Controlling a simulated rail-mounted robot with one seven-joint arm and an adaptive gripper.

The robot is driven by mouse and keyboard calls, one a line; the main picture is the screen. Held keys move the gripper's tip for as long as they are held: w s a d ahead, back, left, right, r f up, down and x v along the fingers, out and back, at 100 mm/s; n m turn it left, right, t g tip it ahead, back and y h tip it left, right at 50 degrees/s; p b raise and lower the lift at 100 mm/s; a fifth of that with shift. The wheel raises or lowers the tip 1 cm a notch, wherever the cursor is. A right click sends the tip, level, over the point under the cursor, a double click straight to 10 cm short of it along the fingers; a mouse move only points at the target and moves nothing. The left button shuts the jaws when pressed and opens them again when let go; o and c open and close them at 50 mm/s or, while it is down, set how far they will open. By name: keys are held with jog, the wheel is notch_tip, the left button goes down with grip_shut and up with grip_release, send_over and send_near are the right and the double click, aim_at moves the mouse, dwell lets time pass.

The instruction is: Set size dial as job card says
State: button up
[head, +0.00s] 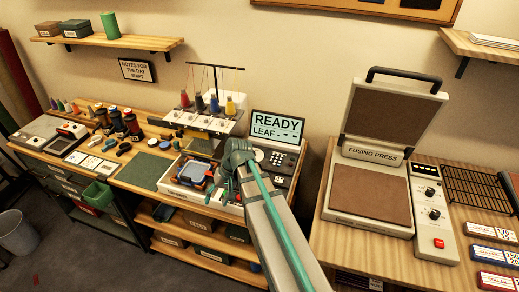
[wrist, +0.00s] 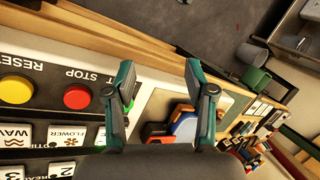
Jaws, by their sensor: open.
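The embroidery machine's screen (head: 277,127) reads "READY LEAF - -". Its panel (head: 280,160) is partly behind my arm in the head view. A pale round part (head: 258,155) on it may be the dial; I cannot read any marks there. In the wrist view the panel shows a yellow reset button (wrist: 15,88), a red stop button (wrist: 77,97), and wave (wrist: 14,134) and flower (wrist: 68,135) keys. My gripper (head: 229,186) is over the machine's front, its fingers (wrist: 162,92) apart and empty. I cannot tell which card is the job card.
A blue and orange hoop (head: 196,172) lies left of my gripper. Thread cones (head: 214,103) stand behind it. Small white cards (head: 90,162) lie on the left bench. A fusing press (head: 368,190) stands open at right, with coloured cards (head: 493,258) beside it.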

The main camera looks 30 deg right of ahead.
jog(key=w+d+r+t+h+b, duration=0.1)
jog(key=w+d, duration=0.2)
jog(key=d, duration=0.1)
jog(key=w+d+r+n+h+b, duration=0.1)
jog(key=w+d+r, duration=0.1)
jog(key=w+d, duration=0.1)
jog(key=w+d+r+t+b, duration=0.1)
jog(key=w+d+r, duration=0.1)
jog(key=d, duration=0.3)
jog(key=shift+w+d+r+n+t+h, duration=0.1)
jog(key=shift+w+d+n+t+h, duration=0.2)
jog(key=shift+w+h, duration=0.1)
jog(key=n+t+h+b, duration=0.1)
jog(key=t+h, duration=0.1)
send_near(253, 151)
jog(key=x, duration=0.2)
jog(key=p+x, duration=0.1)
jog(key=x, duration=0.2)
jog(key=p+x, duration=0.1)
jog(key=x, duration=0.2)
jog(key=shift+s+a+f, duration=0.1)
jog(key=shift+a+f, duration=0.2)
jog(key=shift+g, duration=0.3)
grip_shut()
